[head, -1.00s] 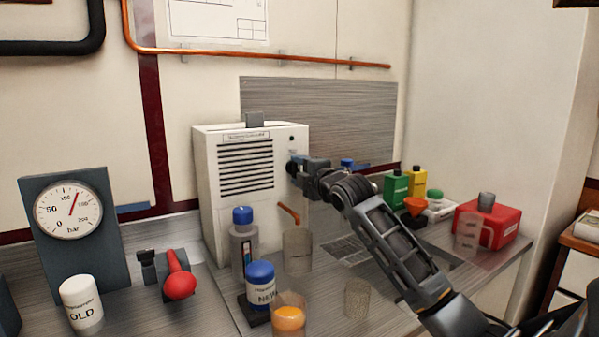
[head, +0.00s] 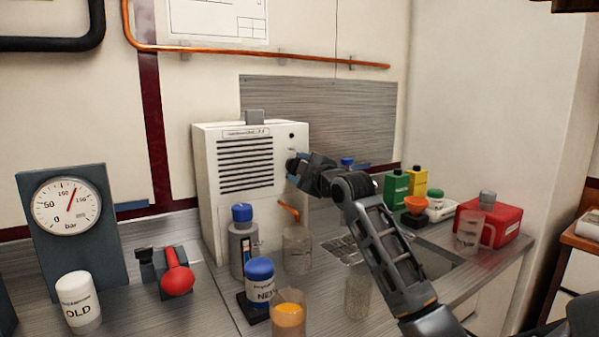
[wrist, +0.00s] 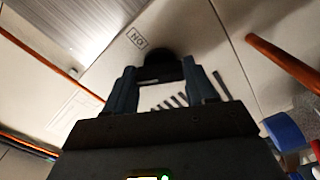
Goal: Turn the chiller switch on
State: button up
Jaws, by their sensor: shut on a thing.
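The chiller is a white box (head: 208,185) with a dark slatted vent on its front, standing on the steel bench. Its switch is a dark round knob (head: 291,166) on the right of the front, below a small black dot. My gripper (head: 299,170) is at that knob, shut on it and hiding part of it. In the wrist view the black knob (wrist: 160,62) sits between the two fingers of my gripper (wrist: 158,78). A small boxed label (wrist: 137,38), reading ON when turned over, is beside the knob. The knob's pointer mark cannot be made out.
A blue-capped bottle (head: 242,245), a NEW jar (head: 260,287) and glass beakers (head: 297,252) stand in front of the chiller. Green (head: 396,190) and yellow (head: 417,184) bottles and a red box (head: 490,226) are at the right. A gauge (head: 67,206) stands left.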

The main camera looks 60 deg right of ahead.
jog(key=m+p, duration=0.3)
jog(key=m, duration=0.9)
jog(key=shift+f, duration=0.1)
dwell(0.4)
jog(key=o, duration=1)
jog(key=shift+o, duration=0.2)
jog(key=v, duration=0.7)
jog(key=shift+s+a+b, duration=0.2)
jog(key=shift+s+b, duration=0.1)
jog(key=shift+b, duration=0.15)
